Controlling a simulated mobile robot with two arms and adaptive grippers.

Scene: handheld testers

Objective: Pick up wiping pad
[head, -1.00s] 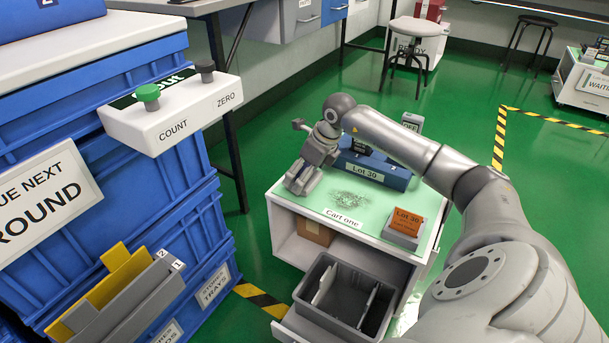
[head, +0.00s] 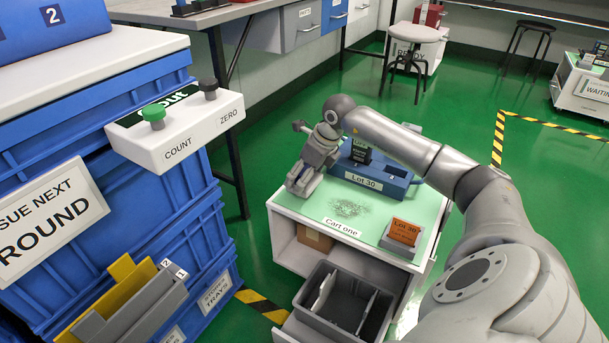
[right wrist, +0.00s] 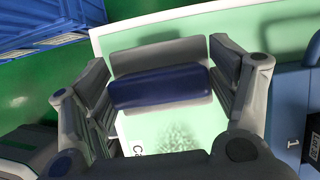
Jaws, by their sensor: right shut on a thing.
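The wiping pad (right wrist: 160,88), a dark blue bar with grey along it, lies between the fingers of my right gripper (right wrist: 165,80) in the right wrist view. The fingers are shut on its two ends. In the head view my right gripper (head: 303,182) is low over the left edge of the cart's pale green top (head: 318,207), and it mostly hides the pad. I cannot tell whether the pad touches the top. Dark, scattered debris (head: 346,207) lies on the top beside the gripper. My left gripper is not in view.
A blue Lot 30 tray (head: 372,181) with a dark tester stands behind the gripper. A grey bin (head: 343,308) is in the open drawer below. Blue crates (head: 205,265) stand left.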

